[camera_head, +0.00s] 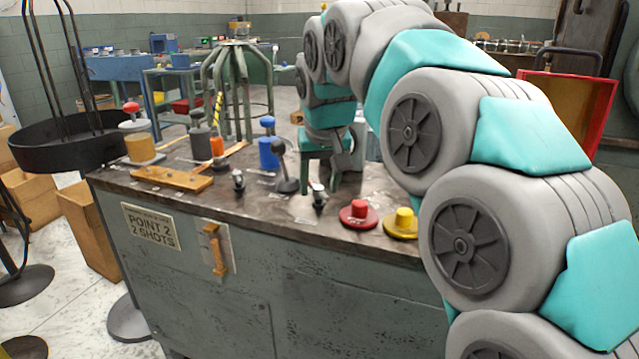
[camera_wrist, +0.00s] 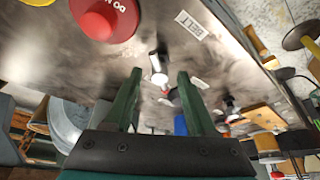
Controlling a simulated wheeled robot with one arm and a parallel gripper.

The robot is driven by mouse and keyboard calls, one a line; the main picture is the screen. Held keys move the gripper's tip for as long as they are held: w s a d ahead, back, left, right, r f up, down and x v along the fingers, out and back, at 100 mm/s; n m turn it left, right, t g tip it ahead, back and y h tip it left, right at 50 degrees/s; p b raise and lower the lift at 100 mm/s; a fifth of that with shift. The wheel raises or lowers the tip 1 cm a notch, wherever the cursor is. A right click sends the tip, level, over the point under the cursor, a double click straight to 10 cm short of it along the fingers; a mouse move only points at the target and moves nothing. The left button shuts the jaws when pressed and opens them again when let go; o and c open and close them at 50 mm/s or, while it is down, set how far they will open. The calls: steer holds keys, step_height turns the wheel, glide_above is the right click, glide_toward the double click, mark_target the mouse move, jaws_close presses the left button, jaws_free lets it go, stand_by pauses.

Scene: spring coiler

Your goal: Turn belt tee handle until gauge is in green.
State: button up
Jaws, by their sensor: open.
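A small metal fitting with a dark top (camera_head: 319,197), likely the belt tee handle, stands on the bench top near the front edge. In the wrist view this fitting (camera_wrist: 158,66) appears between my fingertips, near the BELT label (camera_wrist: 190,25). My gripper (camera_head: 320,188) points down, with its green fingers apart around or just above the fitting. In the wrist view my gripper (camera_wrist: 159,73) is open, and I see no finger touching the fitting. The handle's crossbar is not clear. I cannot make out a gauge or its green zone in either view.
A red button (camera_head: 359,213) and a yellow button (camera_head: 402,223) sit right of the fitting. A black-knobbed lever (camera_head: 285,172), another small metal fitting (camera_head: 238,181) and a wooden block (camera_head: 172,183) are to its left. The bench front edge is close.

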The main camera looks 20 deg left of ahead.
steer(key=v, duration=0.7)
steer(key=shift+s+r, duration=0.15)
steer(key=shift+r, duration=0.1)
